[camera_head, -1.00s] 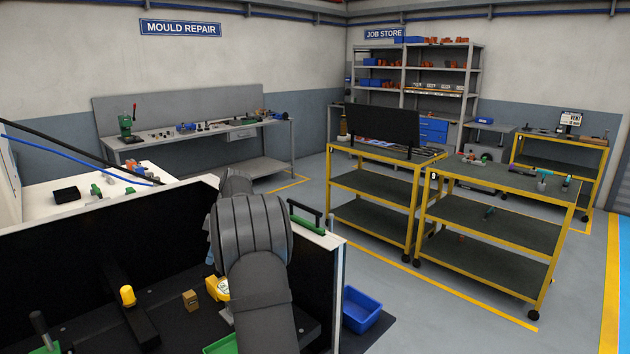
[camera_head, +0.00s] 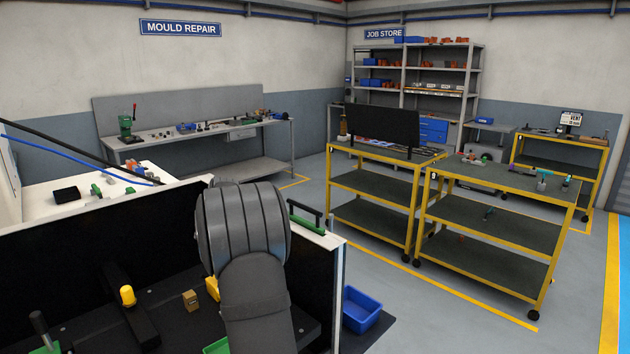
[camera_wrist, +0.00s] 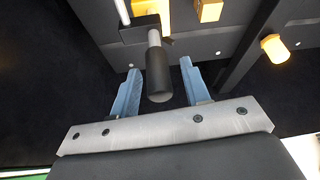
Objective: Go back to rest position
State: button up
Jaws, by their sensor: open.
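My gripper (camera_wrist: 158,90) shows in the wrist view as two blue-grey fingers standing apart on a metal bar. A black rounded handle (camera_wrist: 158,72) on a light rod shows between the fingers in that picture; I cannot tell how far it is from them. No held object can be made out. In the head view my grey arm covers the middle of the black work area, and the gripper itself is hidden. A small tan block (camera_head: 190,300) rests on the black surface left of my arm.
A yellow-capped post (camera_head: 127,296) stands on the black surface; a yellow knob also shows in the wrist view (camera_wrist: 274,48). A black-lined wall (camera_head: 60,260) bounds the area. A blue bin (camera_head: 361,310) sits at right. Yellow-framed carts (camera_head: 500,180) stand beyond.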

jog(key=shift+d+m+t+h, duration=0.1)
jog(key=shift+m+t+h, duration=0.25)
jog(key=shift+m, duration=0.85)
jog(key=shift+m+t+h, duration=0.25)
jog(key=shift+m+h, duration=0.1)
jog(key=shift+m, duration=0.85)
